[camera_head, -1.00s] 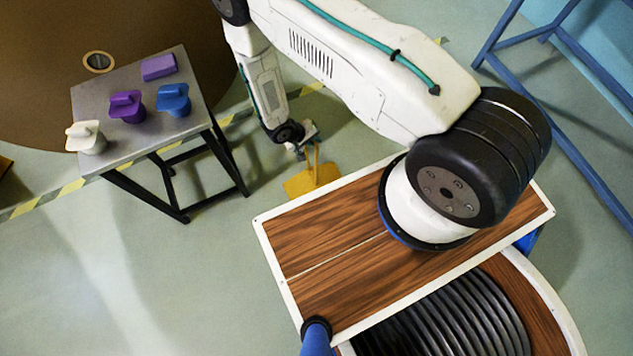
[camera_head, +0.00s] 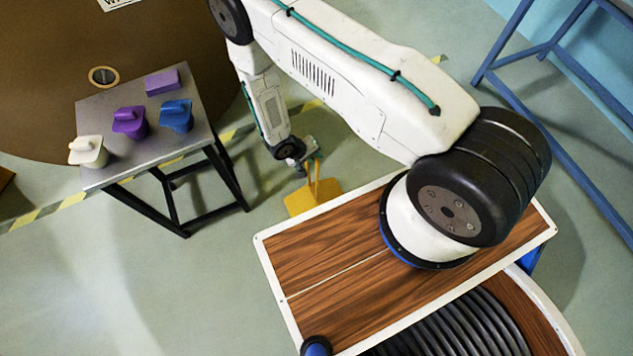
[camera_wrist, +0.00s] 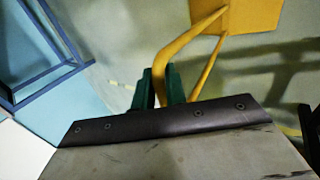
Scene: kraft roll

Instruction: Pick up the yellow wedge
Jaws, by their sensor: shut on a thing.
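The yellow wedge (camera_head: 312,200) shows in the head view as a flat plate with an upright looped handle, near the front of the wood-topped deck. My gripper (camera_head: 307,164) is at the top of its handle. In the wrist view the green fingers of my gripper (camera_wrist: 160,86) are shut on the handle's bent bar. The plate of the wedge (camera_wrist: 250,16) shows beyond at the top right. I cannot tell whether the plate touches the floor.
At left stands a grey metal table (camera_head: 150,155) with black legs. It holds a white piece (camera_head: 90,153), a purple piece (camera_head: 130,121), a blue piece (camera_head: 176,116) and a lilac block (camera_head: 162,82). A blue frame (camera_head: 575,125) stands at right. Floor at lower left is clear.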

